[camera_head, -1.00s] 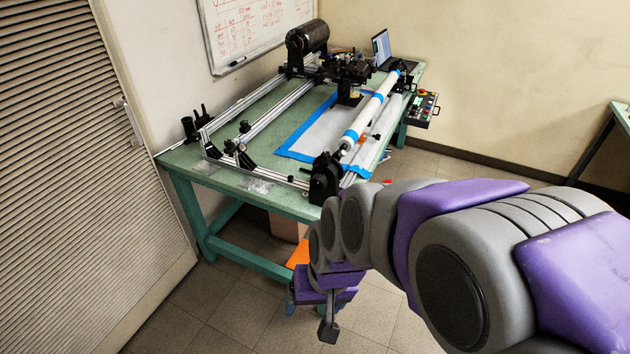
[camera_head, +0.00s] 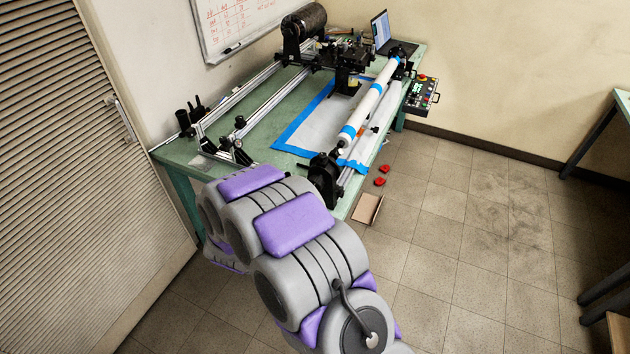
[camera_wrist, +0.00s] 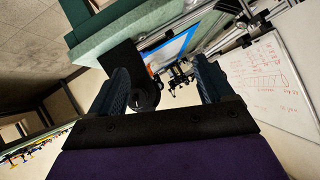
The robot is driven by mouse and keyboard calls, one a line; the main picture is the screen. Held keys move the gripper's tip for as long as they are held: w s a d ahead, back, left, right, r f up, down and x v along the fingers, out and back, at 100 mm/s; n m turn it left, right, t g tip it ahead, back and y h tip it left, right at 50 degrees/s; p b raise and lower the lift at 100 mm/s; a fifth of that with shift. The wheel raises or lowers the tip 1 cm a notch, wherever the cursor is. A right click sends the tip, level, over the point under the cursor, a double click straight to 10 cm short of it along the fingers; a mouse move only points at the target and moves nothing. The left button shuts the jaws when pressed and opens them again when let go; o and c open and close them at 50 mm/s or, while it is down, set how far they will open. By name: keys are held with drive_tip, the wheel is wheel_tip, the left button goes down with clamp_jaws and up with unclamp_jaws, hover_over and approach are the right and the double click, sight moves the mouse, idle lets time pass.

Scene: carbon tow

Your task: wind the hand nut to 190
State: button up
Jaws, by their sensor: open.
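The black end stand (camera_head: 325,178) is at the near end of the white roller (camera_head: 368,103), on the green table's front edge. In the wrist view the black stand (camera_wrist: 125,65) shows at upper left, with a round black knob (camera_wrist: 147,97) on it that looks like the hand nut. No number can be read on it. My gripper (camera_wrist: 161,70) is open and empty. Its left finger overlaps the stand in the picture, and the knob shows just inside that finger. I cannot tell whether they touch. In the head view my arm hides the gripper.
The green table (camera_head: 265,140) carries rails, a dark drum (camera_head: 303,24) and a laptop (camera_head: 381,33). A control box (camera_head: 422,92) hangs at its right edge. Red pieces (camera_head: 380,181) and a small open box (camera_head: 367,208) lie on the floor.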

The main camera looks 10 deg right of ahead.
sight(314, 185)
drive_tip(key=s+d+t+h+p, duration=0.2)
drive_tip(key=s+d+t+h, duration=0.2)
drive_tip(key=d+h, duration=0.25)
drive_tip(key=shift+h, duration=0.35)
drive_tip(key=x, duration=0.5)
drive_tip(key=b+x, duration=0.1)
drive_tip(key=x, duration=1)
drive_tip(key=shift+w+d+f, duration=0.15)
drive_tip(key=shift+w+f, duration=0.05)
drive_tip(key=shift+w, duration=0.2)
drive_tip(key=shift+c, duration=0.2)
drive_tip(key=c, duration=1)
